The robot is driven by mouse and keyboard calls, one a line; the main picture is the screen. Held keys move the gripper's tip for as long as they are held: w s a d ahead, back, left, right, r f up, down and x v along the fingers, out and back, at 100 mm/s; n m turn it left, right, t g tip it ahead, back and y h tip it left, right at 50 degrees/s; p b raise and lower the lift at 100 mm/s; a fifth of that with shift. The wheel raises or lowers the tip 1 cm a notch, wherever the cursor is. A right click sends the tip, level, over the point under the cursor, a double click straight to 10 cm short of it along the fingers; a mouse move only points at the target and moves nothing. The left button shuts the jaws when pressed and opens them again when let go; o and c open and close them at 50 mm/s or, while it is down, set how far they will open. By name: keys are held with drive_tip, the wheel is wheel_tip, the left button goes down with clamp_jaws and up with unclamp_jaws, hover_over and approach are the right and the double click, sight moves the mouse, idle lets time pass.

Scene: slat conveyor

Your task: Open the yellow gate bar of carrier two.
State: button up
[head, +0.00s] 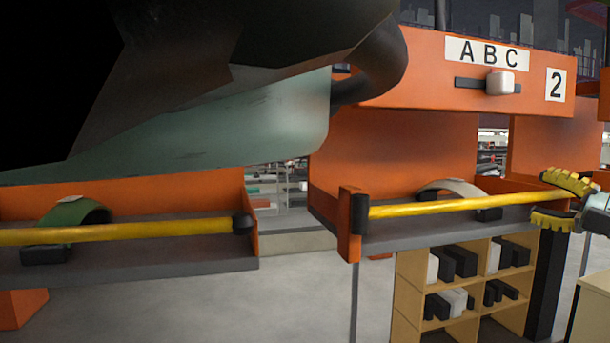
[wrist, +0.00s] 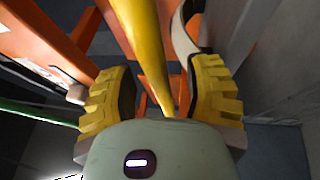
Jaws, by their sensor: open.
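The yellow gate bar of carrier two (head: 450,204) lies across the front of the orange carrier (head: 390,150) marked "2". Its left end meets a dark latch post (head: 357,212). My gripper (head: 562,203) is at the bar's right end, its yellow fingers open, one above and one below the bar. In the wrist view the bar (wrist: 148,45) runs between the two open fingers of my gripper (wrist: 163,103). I cannot tell whether a finger touches it. A white slider (head: 500,83) sits under the letters A B C on the carrier.
Behind the bar a pale curved part (head: 450,186) rests on the carrier's grey shelf (head: 415,232). A neighbouring carrier at left has its own yellow bar (head: 130,231) and a green curved part (head: 75,216). A wooden shelf unit (head: 470,285) stands below. Dark parts of my own body cover the upper left.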

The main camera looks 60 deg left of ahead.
clamp_jaws()
drive_tip(key=shift+d, duration=0.1)
idle(0.4)
